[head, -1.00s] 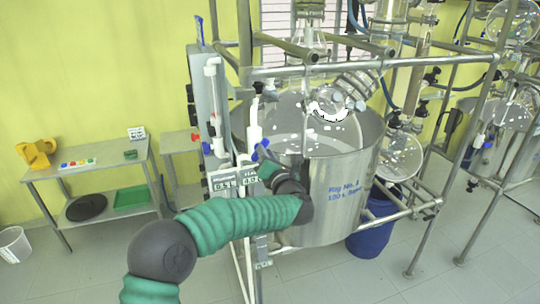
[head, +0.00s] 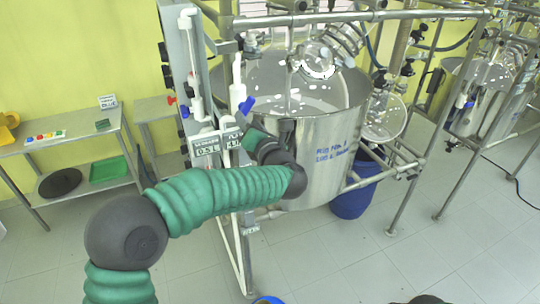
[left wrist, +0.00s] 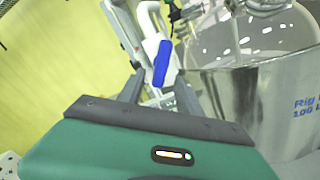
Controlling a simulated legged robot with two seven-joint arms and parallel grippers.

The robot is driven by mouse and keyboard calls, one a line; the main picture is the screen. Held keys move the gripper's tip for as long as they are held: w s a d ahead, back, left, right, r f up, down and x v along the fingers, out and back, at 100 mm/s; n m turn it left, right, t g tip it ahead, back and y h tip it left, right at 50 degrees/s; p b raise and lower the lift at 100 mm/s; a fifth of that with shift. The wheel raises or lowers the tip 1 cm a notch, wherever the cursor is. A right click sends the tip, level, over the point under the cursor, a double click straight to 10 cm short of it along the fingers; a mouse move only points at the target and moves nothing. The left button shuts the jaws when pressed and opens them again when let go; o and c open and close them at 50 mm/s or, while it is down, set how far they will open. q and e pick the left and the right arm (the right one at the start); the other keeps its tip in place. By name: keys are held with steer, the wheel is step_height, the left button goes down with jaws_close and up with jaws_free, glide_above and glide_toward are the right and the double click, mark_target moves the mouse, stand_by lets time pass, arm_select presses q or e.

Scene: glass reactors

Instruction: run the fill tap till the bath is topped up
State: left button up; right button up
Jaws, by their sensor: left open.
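The bath is a large open steel vessel (head: 315,175) with blue lettering, under glassware; its wall also shows at the right of the left wrist view (left wrist: 265,100). A white pipe with a blue tap lever (head: 246,105) stands at its left front side. In the left wrist view the blue lever (left wrist: 161,64) is upright and slightly tilted, ahead of and between my fingers. My left gripper (head: 250,133) is open and empty, just below the lever; its spread fingers also show in the left wrist view (left wrist: 158,92). The water level cannot be made out.
Grey label plates (head: 207,145) hang beside the pipe near my gripper. Steel frame bars (head: 350,17) cross above the bath. A blue drum (head: 350,201) stands behind it. A shelf table (head: 60,143) is at the left.

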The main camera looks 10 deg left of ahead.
arm_select(q)
steer(key=b+v, duration=0.6)
steer(key=v, duration=0.9)
steer(key=shift+w+d, duration=0.15)
steer(key=shift+d, duration=0.15)
arm_select(e)
steer(key=s+x, duration=0.1)
steer(key=x, duration=0.5)
steer(key=shift+s+d+f, duration=0.4)
steer(key=shift+s+d, duration=0.05)
arm_select(q)
steer(key=shift+r, duration=0.1)
